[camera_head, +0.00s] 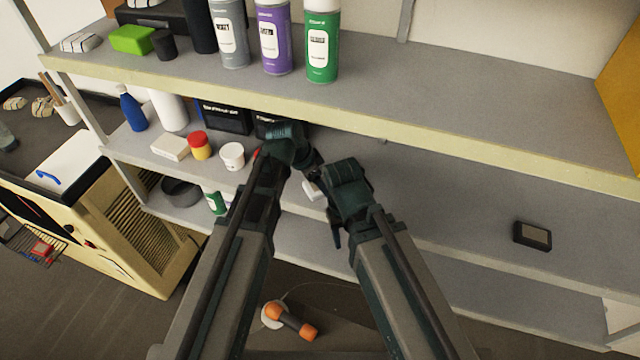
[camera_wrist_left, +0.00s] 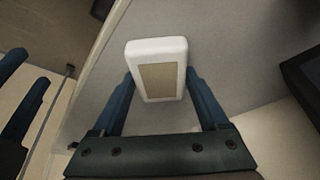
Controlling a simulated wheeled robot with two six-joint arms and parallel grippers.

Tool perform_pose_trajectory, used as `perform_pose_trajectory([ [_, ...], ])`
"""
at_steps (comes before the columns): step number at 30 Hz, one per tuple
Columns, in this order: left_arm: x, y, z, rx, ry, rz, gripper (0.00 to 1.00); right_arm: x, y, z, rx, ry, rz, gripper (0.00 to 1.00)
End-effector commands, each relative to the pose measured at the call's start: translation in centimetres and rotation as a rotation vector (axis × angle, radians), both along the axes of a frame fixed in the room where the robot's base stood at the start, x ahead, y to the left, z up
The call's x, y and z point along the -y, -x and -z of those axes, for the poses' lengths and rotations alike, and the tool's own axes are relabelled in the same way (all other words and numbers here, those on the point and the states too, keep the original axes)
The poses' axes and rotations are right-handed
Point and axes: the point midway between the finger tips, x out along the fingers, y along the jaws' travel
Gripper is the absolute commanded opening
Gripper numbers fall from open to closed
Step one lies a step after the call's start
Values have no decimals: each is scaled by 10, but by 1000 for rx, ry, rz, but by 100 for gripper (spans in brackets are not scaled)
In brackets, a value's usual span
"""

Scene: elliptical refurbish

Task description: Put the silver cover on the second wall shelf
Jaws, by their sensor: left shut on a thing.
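My left gripper (camera_wrist_left: 160,92) is shut on a white rounded block with a tan face panel (camera_wrist_left: 160,68), seen between its blue fingers in the left wrist view. White shows beside the arms in the head view (camera_head: 311,190), mostly hidden by my wrists; it looks like the same block. I cannot tell whether this is the silver cover; no clearly silver cover shows. The block is close to a grey shelf surface; contact is unclear. My right gripper is mostly hidden in the head view; blue fingers at the left wrist view's left edge (camera_wrist_left: 20,95) look like its own.
The upper wall shelf (camera_head: 450,85) holds several spray cans. The middle shelf (camera_head: 440,200) has bottles, a white tub (camera_head: 232,155) and dark boxes on the left, and a dark device (camera_head: 532,236) on the right. Between them it is clear.

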Motion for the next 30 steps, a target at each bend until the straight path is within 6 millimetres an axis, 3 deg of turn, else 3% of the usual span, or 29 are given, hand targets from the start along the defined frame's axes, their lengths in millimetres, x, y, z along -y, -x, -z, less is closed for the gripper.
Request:
perform_pose_trajectory([
  [7,0,0,4,0,1,0,3,0,0,4,0,0,0,50],
  [8,0,0,3,0,0,0,81,0,0,3,0,0,0,50],
  [11,0,0,2,0,0,0,99,0,0,2,0,0,0,50],
  [20,0,0,0,0,0,0,100,0,0,0,0,0,0,50],
  [26,-5,3,-20,0,0,0,100,0,0,-20,-1,0,-1,50],
  [30,-37,21,-12,-1,0,-5,100,0,0,-12,-1,0,-1,50],
])
